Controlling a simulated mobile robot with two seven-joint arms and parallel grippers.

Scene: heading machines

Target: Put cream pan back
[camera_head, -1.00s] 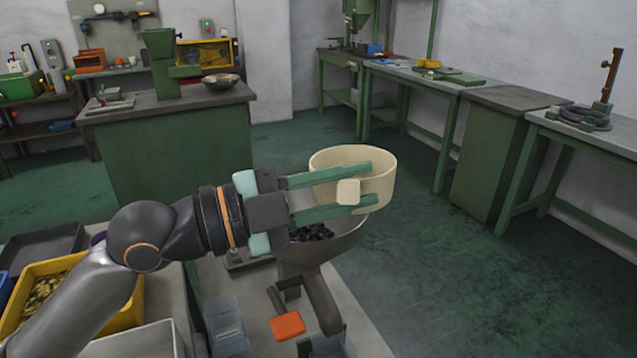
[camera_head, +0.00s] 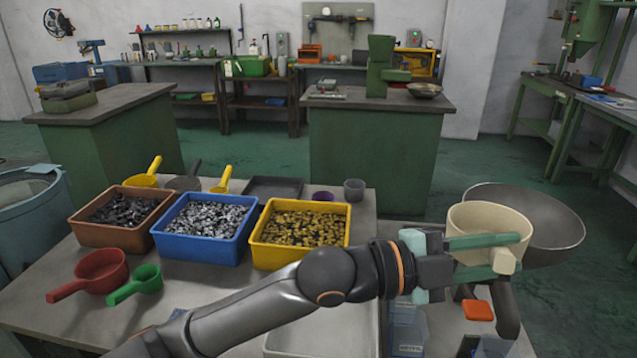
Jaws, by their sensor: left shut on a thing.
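The cream pan (camera_head: 487,221) is at the right of the head view, a round cup with a short square handle. My left gripper (camera_head: 497,249) is shut on it, its green fingers on either side of the handle. The pan is in the air, in front of a wide metal bowl (camera_head: 555,220) and overlapping it in the picture. The pan's inside bottom is hidden. My right gripper is not in view.
Brown (camera_head: 120,236), blue (camera_head: 205,251) and yellow (camera_head: 300,259) bins of small parts stand on the table. Red (camera_head: 101,272), green (camera_head: 147,279) and yellow (camera_head: 146,180) scoops lie around them. Bare tabletop (camera_head: 50,318) shows at front left. Green-sided benches stand behind.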

